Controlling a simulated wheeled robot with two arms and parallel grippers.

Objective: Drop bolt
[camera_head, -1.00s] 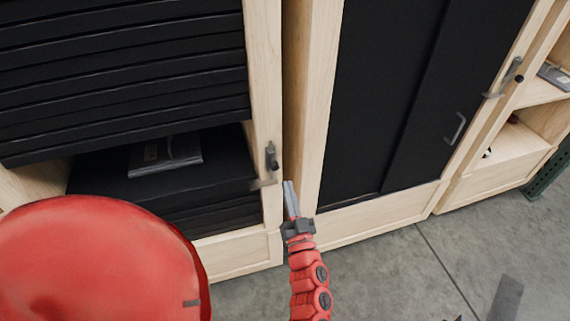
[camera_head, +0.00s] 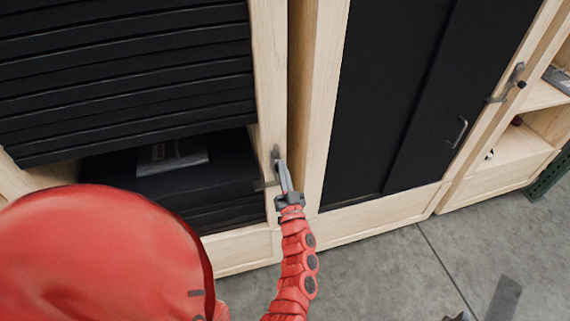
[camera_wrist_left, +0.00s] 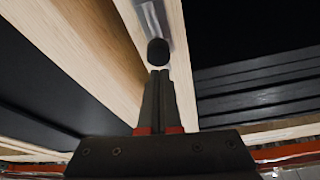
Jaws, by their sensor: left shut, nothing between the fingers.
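A metal bolt (camera_head: 276,153) is mounted on the pale wooden post of the left cabinet, beside its slatted black shutter (camera_head: 130,85). In the left wrist view the bolt's metal bar (camera_wrist_left: 150,17) ends at a round black knob (camera_wrist_left: 158,52). My left gripper (camera_head: 282,170) is shut and empty, its fingertips at the lower part of the bolt. In the wrist view the fingertips (camera_wrist_left: 159,75) sit just below the knob; I cannot tell whether they touch it. The fingers partly hide the bolt in the head view.
A grey box-like item (camera_head: 172,155) lies in the opening under the shutter. The right cabinet has a black sliding door (camera_head: 390,100) with a handle (camera_head: 458,131) and a similar bolt (camera_head: 518,74) on its post. Bare concrete floor (camera_head: 400,260) lies in front.

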